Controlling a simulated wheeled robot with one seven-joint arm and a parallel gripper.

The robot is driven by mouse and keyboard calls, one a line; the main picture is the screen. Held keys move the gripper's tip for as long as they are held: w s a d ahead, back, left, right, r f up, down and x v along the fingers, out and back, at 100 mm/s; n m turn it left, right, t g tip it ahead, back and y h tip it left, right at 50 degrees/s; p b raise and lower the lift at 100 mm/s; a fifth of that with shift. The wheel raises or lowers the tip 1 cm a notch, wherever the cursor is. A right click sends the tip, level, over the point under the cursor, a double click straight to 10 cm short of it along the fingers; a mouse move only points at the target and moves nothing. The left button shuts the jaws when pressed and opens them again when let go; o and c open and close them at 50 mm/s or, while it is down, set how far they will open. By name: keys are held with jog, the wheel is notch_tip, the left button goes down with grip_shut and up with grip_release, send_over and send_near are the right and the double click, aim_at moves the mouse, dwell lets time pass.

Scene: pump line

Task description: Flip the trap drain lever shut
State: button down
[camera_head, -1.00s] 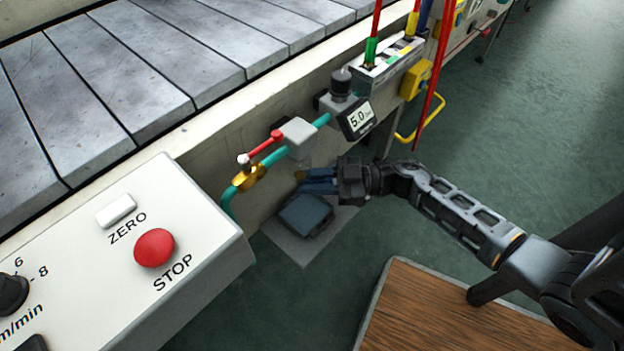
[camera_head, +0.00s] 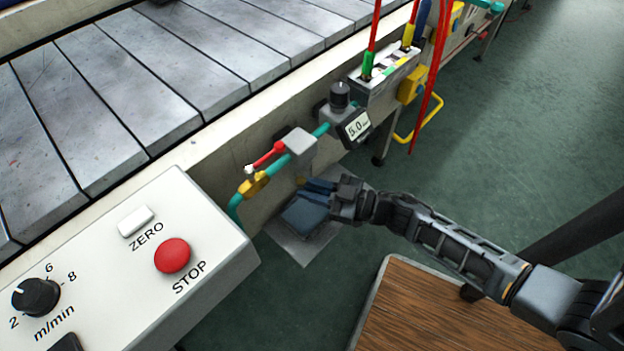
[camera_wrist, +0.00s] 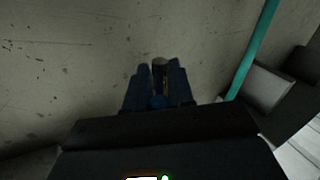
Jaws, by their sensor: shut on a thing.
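My gripper (camera_head: 316,188) is low beside the machine's side wall, below the teal pipe and the grey box on it. Its dark blue fingers point toward the wall. In the wrist view the gripper (camera_wrist: 160,75) is closed on a small piece with a grey end and a yellowish edge, probably the trap drain lever (camera_wrist: 160,61). Most of this piece is hidden between the fingers, so its lever angle cannot be told. In the head view only a small yellowish spot shows by the fingertips.
A red lever (camera_head: 268,156) with a yellow valve body (camera_head: 254,185) sits on the teal pipe above. The grey box (camera_head: 298,145), a gauge (camera_head: 356,125) and a control box with a red STOP button (camera_head: 172,255) are near. A dark blue tray (camera_head: 304,217) lies below the gripper.

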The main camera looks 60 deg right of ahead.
jog(key=shift+w+a+m+g+h+b, duration=0.2)
jog(key=shift+a+m+g+h+b, duration=0.35)
jog(key=shift+m+g+h, duration=1.5)
jog(key=shift+w+a+m+g+h+b, duration=0.2)
jog(key=shift+m+g+h+b, duration=0.65)
jog(key=shift+m+h, duration=2.4)
jog(key=shift+w+a+m+g+h+b, duration=0.15)
jog(key=shift+a+m+g+h+b, duration=0.4)
jog(key=shift+m+g+h, duration=2.1)
jog(key=shift+n+t+h, duration=0.85)
jog(key=shift+h, duration=0.4)
jog(key=c, duration=1)
grip_release()
jog(key=shift+w, duration=0.1)
jog(key=v, duration=0.7)
jog(key=shift+s+a, duration=0.2)
jog(key=shift+a, duration=0.1)
